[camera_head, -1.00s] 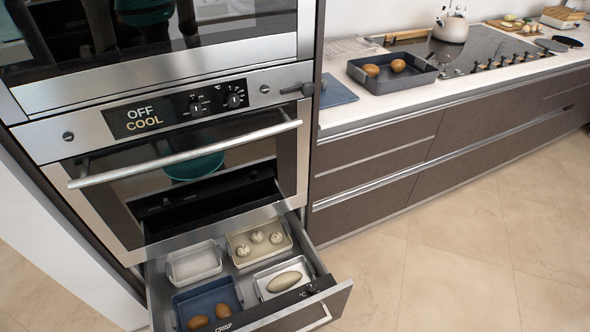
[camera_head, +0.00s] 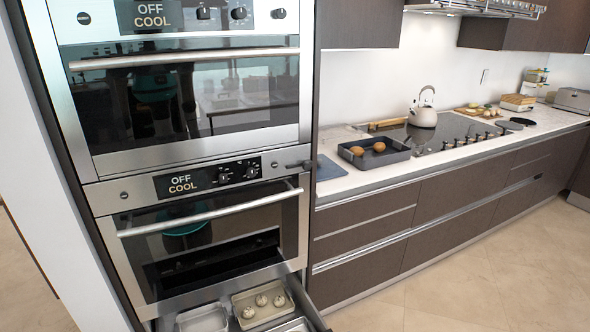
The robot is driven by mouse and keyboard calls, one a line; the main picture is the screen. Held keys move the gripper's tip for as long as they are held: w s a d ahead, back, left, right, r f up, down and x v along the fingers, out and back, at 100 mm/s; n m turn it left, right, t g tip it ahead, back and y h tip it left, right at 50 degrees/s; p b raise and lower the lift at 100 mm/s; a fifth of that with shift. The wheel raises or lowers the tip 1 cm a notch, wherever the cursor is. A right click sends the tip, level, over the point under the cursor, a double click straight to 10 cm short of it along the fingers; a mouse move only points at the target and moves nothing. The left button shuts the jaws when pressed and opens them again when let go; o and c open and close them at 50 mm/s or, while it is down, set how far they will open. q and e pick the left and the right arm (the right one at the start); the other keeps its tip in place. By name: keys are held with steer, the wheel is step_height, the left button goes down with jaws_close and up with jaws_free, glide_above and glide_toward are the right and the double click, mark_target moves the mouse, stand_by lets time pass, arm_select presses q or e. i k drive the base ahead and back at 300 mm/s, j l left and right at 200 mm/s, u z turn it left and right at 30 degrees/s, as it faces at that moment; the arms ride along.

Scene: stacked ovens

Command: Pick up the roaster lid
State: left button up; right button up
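No piece is clearly recognisable as a roaster lid. A dark blue-grey rectangular roasting pan (camera_head: 396,154) sits uncovered on the counter, with two brown rounded items (camera_head: 379,147) in it. A flat blue-grey slab (camera_head: 329,168) lies on the counter to the left of the pan; I cannot tell whether it is a lid or a board. Neither of my grippers is in view.
Two stacked ovens, upper (camera_head: 190,97) and lower (camera_head: 213,247), stand at left with doors shut. Below, a drawer stands open with a pale tray (camera_head: 204,320) and a beige tray of round items (camera_head: 278,313). A kettle (camera_head: 424,115) stands on the hob. The floor at right (camera_head: 470,285) is clear.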

mark_target(327, 168)
steer(key=u, duration=1.65)
steer(key=l+u, duration=0.25)
steer(key=l, duration=0.3)
steer(key=l+u, duration=0.25)
steer(key=l, duration=0.25)
steer(key=k+l+u, duration=0.15)
steer(key=l+u, duration=0.15)
steer(key=l, duration=0.2)
